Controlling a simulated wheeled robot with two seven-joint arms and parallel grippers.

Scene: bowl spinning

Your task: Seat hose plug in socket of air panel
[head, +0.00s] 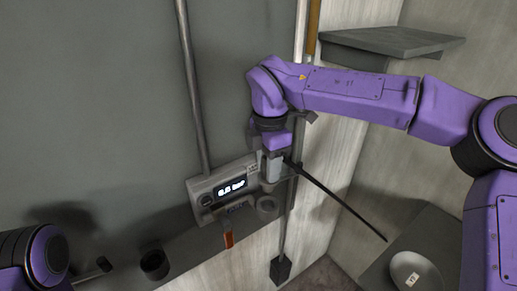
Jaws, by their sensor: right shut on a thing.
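The grey air panel (222,187) is on the wall in the middle of the head view, with a lit display reading about 6.5 bar. A round grey ring (267,207), perhaps its socket, sits at its lower right. My right gripper (273,168) points down just above and beside the panel's right end. It is shut on a light grey piece (273,172), apparently the hose plug; its lower end is near the ring. I cannot tell whether they touch. A thin black hose or rod (340,203) runs from beside the gripper to the lower right.
An orange tag or lever (228,240) hangs below the panel. A black cup (154,263) stands on the grey ledge (190,254). A vertical pipe (190,80) rises from the panel. A pale round dish (413,270) lies lower right, and a shelf (395,41) is at upper right.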

